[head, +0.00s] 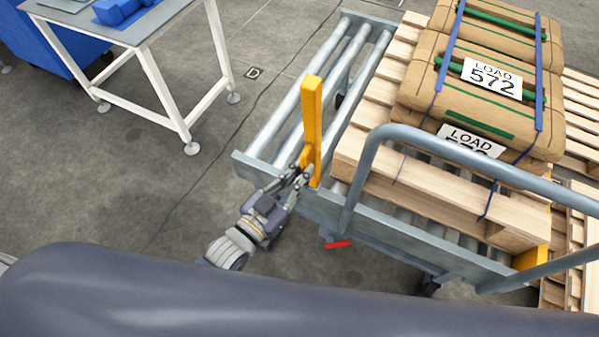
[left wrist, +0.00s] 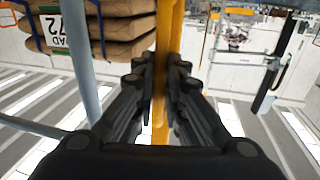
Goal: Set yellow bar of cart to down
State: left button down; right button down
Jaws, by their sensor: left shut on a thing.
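The cart (head: 400,242) is a grey roller frame with a curved push handle. Its yellow bar (head: 312,115) stands upright at the near left corner of the frame. My left gripper (head: 304,172) is shut on the yellow bar near its lower end. In the left wrist view the yellow bar (left wrist: 162,120) runs upright between the two dark fingers (left wrist: 161,75), which press on it from both sides. My right gripper is not in view.
A pallet (head: 430,193) on the cart carries strapped brown sacks (head: 470,85) labelled LOAD 572. A red pedal (head: 338,245) shows below the frame. A white-legged table (head: 150,35) stands at the upper left. The floor between table and cart is clear.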

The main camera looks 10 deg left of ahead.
pick_arm(q)
jog(key=w+r+p, duration=0.1)
jog(key=p, duration=0.1)
jog(key=w+d+g+y+p, duration=0.1)
jog(key=p, duration=0.2)
jog(key=w+r+g+p, duration=0.1)
jog(key=w+p, duration=0.1)
jog(key=p, duration=0.1)
jog(key=shift+d+r, duration=0.15)
jog(key=shift+r, duration=0.2)
jog(key=w+d+n+g+y+p, duration=0.1)
jog(key=w+d+g+y+p, duration=0.1)
jog(key=w+g+p, duration=0.2)
jog(key=shift+w+f+p, duration=0.4)
jog(key=shift+w+p, duration=1)
jog(key=shift+p, duration=0.4)
jog(key=shift+d, duration=0.1)
